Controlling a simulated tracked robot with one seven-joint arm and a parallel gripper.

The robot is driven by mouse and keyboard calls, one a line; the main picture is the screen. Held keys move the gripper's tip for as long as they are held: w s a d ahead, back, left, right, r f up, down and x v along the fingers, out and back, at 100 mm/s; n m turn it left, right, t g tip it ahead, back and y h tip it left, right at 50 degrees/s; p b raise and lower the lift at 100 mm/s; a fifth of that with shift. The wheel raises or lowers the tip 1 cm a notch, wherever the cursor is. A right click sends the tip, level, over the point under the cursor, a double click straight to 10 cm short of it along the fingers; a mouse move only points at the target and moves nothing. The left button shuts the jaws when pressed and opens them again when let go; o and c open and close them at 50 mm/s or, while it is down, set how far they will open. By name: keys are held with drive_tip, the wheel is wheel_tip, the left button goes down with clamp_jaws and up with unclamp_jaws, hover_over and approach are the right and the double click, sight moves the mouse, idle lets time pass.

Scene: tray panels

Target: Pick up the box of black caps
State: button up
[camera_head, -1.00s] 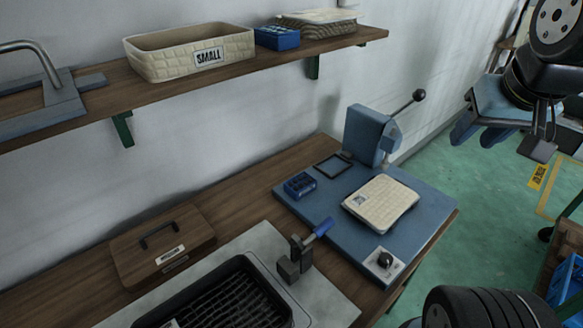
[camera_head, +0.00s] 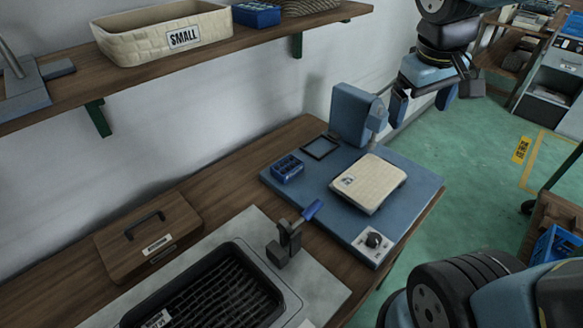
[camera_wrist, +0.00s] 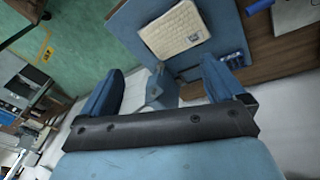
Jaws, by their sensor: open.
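A small blue box (camera_head: 288,168) with dark contents sits on the blue base plate (camera_head: 325,205) of the bench press. A second blue box (camera_head: 256,14) stands on the wall shelf beside the cream basket. I cannot tell for sure which one holds black caps. My gripper (camera_head: 424,100) is open and empty, in the air right of the press and above the bench. In the wrist view my gripper (camera_wrist: 161,66) has its fingers spread. A blue box (camera_wrist: 233,60) shows beside the right finger there, partly hidden.
The press (camera_head: 353,115) with its lever stands at the back of the plate, close to my gripper. A cream pad (camera_head: 368,183) lies on the plate. A toggle clamp (camera_head: 289,240), a black tray (camera_head: 215,300) and a wooden case (camera_head: 148,235) are nearer. The shelf (camera_head: 200,60) overhangs the bench.

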drive_tip(key=w+a+f+n+h, duration=0.3)
drive_tip(key=w+a+f+n, duration=0.25)
drive_tip(key=a, duration=0.25)
drive_tip(key=w+a+f+n+h, duration=0.3)
drive_tip(key=w+a+f+n, duration=0.1)
drive_tip(key=a+f+n, duration=0.3)
drive_tip(key=n+t+h, duration=0.2)
drive_tip(key=n+t, duration=0.6)
drive_tip(key=n, duration=0.3)
approach(289, 165)
drive_tip(key=shift+m, duration=0.25)
drive_tip(key=x, duration=0.9)
drive_tip(key=shift+w+f, duration=0.15)
drive_tip(key=c, duration=1.1)
drive_tip(key=shift+c, duration=0.2)
